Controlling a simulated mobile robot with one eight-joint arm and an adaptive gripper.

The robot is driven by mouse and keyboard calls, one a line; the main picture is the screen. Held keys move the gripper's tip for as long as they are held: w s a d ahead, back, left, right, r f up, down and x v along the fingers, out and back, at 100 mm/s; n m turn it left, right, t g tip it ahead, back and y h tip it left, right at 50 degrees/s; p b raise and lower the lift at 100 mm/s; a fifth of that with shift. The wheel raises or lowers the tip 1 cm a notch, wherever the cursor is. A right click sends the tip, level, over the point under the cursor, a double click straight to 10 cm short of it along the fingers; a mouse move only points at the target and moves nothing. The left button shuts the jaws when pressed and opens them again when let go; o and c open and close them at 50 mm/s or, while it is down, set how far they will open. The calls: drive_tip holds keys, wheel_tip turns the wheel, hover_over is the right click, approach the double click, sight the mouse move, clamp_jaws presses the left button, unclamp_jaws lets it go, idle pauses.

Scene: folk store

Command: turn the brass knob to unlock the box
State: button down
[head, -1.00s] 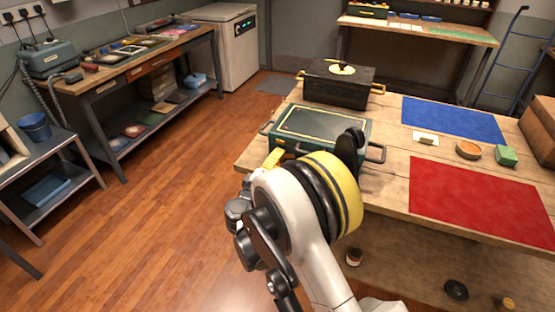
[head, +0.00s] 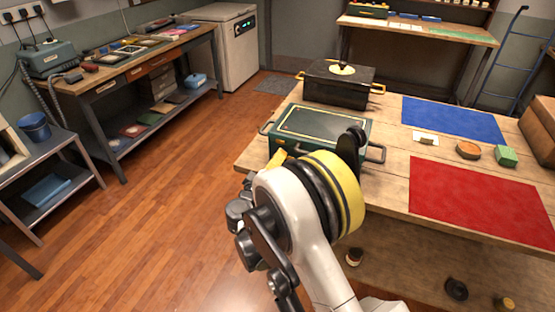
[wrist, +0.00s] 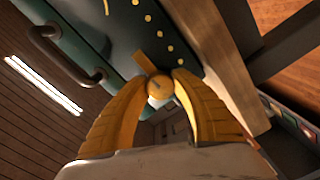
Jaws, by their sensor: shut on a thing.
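The green box (head: 325,122) with yellow edging and dark side handles sits at the table's left end in the head view. In the wrist view its dark face (wrist: 125,25) carries a row of brass dots. The round brass knob (wrist: 158,87) lies between my gripper's (wrist: 160,86) two yellow fingertips, which are shut on it. A flat brass strip (wrist: 145,62) shows just beyond the knob. In the head view my arm hides the knob and most of my gripper; only a bit of yellow shows beside the box's front.
A black box (head: 338,92) with gold handles stands behind the green box. A blue mat (head: 453,118), a red mat (head: 480,200), a round wooden dish (head: 468,150) and a green block (head: 506,156) lie to the right. The floor left of the table is clear.

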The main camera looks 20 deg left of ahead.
drive_tip(key=c, duration=1)
unclamp_jaws()
drive_tip(key=shift+c, duration=0.2)
drive_tip(key=shift+s, duration=0.1)
drive_tip(key=s+a, duration=0.1)
drive_tip(key=s, duration=1)
drive_tip(key=shift+s+r, duration=0.25)
drive_tip(key=shift+s, duration=0.15)
